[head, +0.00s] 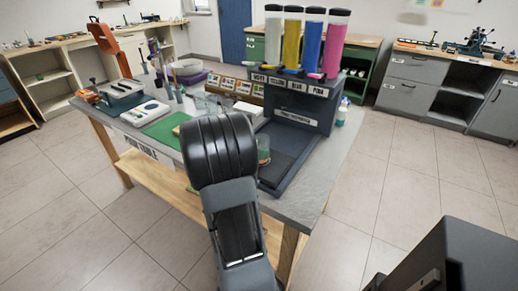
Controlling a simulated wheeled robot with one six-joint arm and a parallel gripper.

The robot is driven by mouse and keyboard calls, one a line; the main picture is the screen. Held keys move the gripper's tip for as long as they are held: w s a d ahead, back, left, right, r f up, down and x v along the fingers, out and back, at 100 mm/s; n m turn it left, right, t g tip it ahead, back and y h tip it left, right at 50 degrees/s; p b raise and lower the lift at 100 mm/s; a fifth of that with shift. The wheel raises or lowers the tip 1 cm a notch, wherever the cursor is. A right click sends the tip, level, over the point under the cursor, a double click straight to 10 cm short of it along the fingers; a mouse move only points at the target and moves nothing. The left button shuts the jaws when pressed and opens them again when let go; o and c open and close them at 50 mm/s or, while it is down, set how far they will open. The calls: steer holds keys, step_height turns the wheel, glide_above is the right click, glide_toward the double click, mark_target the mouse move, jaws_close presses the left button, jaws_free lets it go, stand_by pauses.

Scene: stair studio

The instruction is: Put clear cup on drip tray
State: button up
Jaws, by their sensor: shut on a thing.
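A clear cup (264,148) shows just right of my arm's dark rounded link, partly hidden by it, with a reddish tint low down. It appears at or over the left side of the drip tray (288,160), the dark flat base in front of the dispenser; I cannot tell whether it touches the tray. My gripper is hidden behind my own arm, so its fingers and their hold on the cup do not show.
The dispenser (295,105) carries several tall tubes, clear, yellow, blue and pink. More clear containers (208,103) stand behind my arm. A green mat (165,129) and a white device (146,112) lie left. A small bottle (342,112) stands right of the dispenser.

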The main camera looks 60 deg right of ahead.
steer(key=shift+f, duration=0.1)
steer(key=o, duration=1)
steer(key=shift+w+a+r, duration=0.1)
steer(key=shift+r, duration=0.15)
steer(key=p+v, duration=0.1)
steer(key=v, duration=1.1)
steer(key=s+a+f+m+t+y, duration=0.2)
steer(key=a+m+t+y, duration=0.3)
steer(key=a, duration=0.9)
steer(key=s+a+f+m+t+y, duration=0.2)
steer(key=a+f+m+t+y, duration=0.2)
steer(key=a, duration=1.1)
steer(key=shift+s+a+m+t+y, duration=0.15)
steer(key=shift+m+t+y, duration=0.6)
steer(key=shift+t, duration=0.45)
